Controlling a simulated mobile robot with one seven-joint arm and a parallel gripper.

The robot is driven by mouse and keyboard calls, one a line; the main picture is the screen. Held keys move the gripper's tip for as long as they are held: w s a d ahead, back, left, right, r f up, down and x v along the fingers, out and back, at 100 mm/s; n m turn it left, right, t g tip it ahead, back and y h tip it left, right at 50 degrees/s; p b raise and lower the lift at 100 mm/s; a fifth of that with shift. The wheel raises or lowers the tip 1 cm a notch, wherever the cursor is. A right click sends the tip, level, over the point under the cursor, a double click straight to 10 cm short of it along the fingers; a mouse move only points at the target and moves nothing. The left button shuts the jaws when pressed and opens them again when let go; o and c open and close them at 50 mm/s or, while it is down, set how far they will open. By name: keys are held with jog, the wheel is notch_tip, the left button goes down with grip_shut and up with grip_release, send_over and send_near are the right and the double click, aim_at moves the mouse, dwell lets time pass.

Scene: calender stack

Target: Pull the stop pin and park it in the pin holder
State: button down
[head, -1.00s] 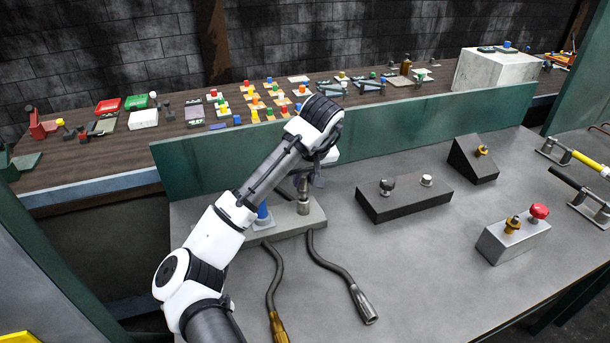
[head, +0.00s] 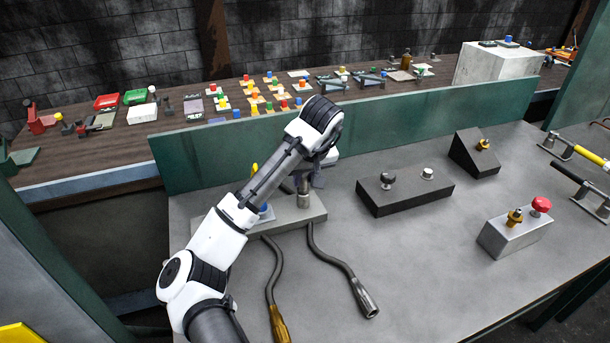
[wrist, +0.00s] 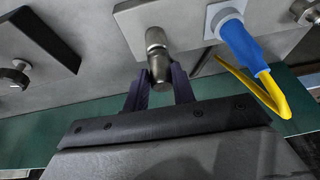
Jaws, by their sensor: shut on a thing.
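My gripper (head: 304,182) points down over a pale grey block (head: 318,212) on the bench. In the wrist view its two fingers (wrist: 160,82) are shut on a round metal fitting (wrist: 157,52), gripped near its end. The fitting's other end is at the block; whether it is seated there cannot be told. A black-knobbed pin (head: 388,180) stands upright in a dark block (head: 405,200), beside a short pale metal stub (head: 427,174). My gripper is well left of them. Which part is the stop pin or its holder is not marked.
A blue plug (wrist: 237,42) with a yellow lever (wrist: 262,88) sits close beside my gripper. A block with a red knob (head: 541,205) and a dark wedge (head: 474,155) stand right. A green panel (head: 400,133) borders the bench behind.

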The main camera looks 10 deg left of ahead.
jog(key=shift+f, duration=0.25)
jog(key=c, duration=1.1)
grip_release()
jog(key=shift+o, duration=0.5)
jog(key=shift+o, duration=1.2)
